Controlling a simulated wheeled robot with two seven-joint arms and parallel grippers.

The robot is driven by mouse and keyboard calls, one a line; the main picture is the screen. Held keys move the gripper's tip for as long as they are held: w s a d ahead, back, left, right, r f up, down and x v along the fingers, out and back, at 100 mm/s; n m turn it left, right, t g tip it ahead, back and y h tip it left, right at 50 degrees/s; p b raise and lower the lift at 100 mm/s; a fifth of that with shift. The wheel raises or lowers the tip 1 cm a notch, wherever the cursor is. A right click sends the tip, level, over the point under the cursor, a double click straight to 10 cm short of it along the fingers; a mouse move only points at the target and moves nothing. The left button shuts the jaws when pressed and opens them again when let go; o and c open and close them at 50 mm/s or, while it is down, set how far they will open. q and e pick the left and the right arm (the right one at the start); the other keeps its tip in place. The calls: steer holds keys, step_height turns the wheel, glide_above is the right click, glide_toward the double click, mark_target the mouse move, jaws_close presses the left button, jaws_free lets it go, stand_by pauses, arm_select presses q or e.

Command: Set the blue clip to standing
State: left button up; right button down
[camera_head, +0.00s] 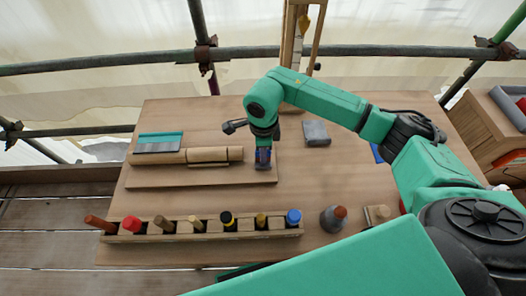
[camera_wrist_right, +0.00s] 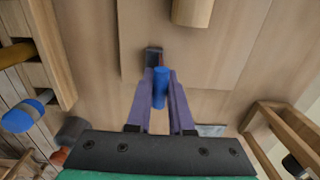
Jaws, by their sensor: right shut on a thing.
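My right gripper (camera_head: 263,160) points down over the right end of the low wooden board (camera_head: 160,178). Its purple fingers also show in the right wrist view (camera_wrist_right: 160,95), shut on a small blue piece (camera_wrist_right: 161,84), which looks like the blue clip. The blue piece lies along the fingers, so it looks about upright. A small dark block with a reddish-brown edge (camera_wrist_right: 153,57) shows just beyond the fingertips. I cannot tell whether the held piece touches it or the board. My left gripper is not in view.
A wooden rack (camera_head: 145,237) of several colored-handled tools runs along the table's front. A wooden cylinder (camera_head: 214,154) and a teal-and-grey piece (camera_head: 158,142) lie left of my gripper. A grey block (camera_head: 316,133) lies right. The table middle is clear.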

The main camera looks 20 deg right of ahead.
steer(key=c, duration=1)
jaws_free()
step_height(320, 180, up, 15)
steer(key=b, duration=0.3)
steer(key=shift+s+f, duration=0.15)
steer(key=shift+f, duration=0.05)
